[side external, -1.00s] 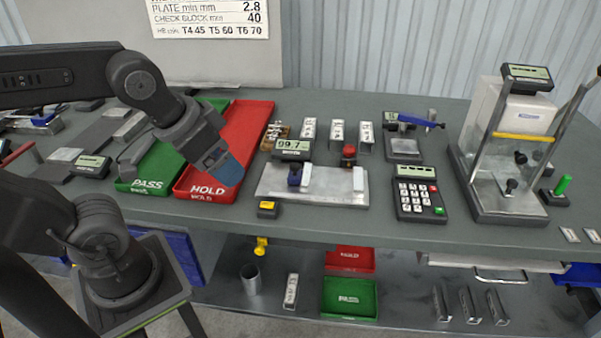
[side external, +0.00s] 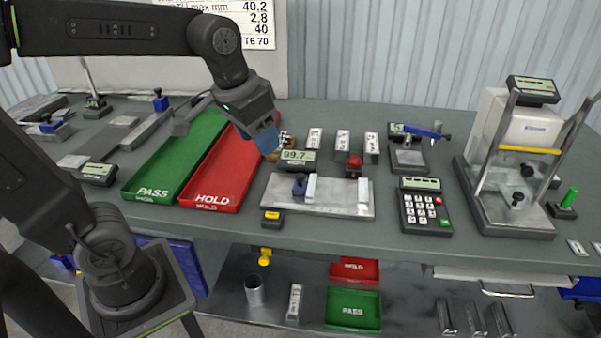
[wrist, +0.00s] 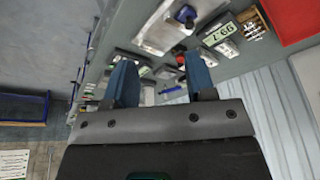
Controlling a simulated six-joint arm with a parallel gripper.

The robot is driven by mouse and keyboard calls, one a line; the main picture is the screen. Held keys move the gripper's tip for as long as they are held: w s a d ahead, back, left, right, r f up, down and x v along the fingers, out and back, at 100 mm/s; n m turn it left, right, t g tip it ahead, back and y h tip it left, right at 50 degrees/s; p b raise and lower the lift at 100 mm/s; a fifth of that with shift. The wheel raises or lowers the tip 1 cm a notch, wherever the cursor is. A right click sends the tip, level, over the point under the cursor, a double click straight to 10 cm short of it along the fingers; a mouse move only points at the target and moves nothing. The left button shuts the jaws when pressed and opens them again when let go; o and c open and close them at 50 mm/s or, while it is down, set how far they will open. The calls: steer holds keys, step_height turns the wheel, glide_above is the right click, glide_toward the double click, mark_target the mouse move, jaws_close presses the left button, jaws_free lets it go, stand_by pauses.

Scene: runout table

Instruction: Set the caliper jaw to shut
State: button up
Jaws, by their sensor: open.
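The caliper (side external: 335,205) is a pale metal plate with two light upright jaw blocks standing wide apart. The left jaw block (side external: 311,187) has a blue knob (side external: 299,185) beside it; the right block (side external: 363,190) is at the plate's other end. A red knob (side external: 354,163) stands behind, and the display (side external: 297,157) reads 99.7. My gripper (side external: 267,142) has blue fingers and hangs above and left of the caliper, apart from it. In the wrist view my gripper (wrist: 160,82) is open and empty, with the caliper plate (wrist: 158,28) beyond the fingers.
The red HOLD tray (side external: 213,180) and green PASS tray (side external: 165,175) lie to the left. A keypad (side external: 424,212) lies right of the caliper, and a tall framed tester (side external: 510,222) stands farther right. A small yellow-topped block (side external: 271,219) sits at the front edge.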

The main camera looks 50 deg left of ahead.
steer(key=w+a+g, duration=0.2)
steer(key=w+a, duration=0.1)
steer(key=w, duration=0.3)
steer(key=g, duration=0.2)
glide_toward(300, 175)
steer(key=shift+n, duration=0.4)
steer(key=f, duration=0.8)
steer(key=shift+s+a+f, duration=0.15)
steer(key=shift+s+f, duration=0.1)
steer(key=shift+f, duration=0.15)
jaws_close()
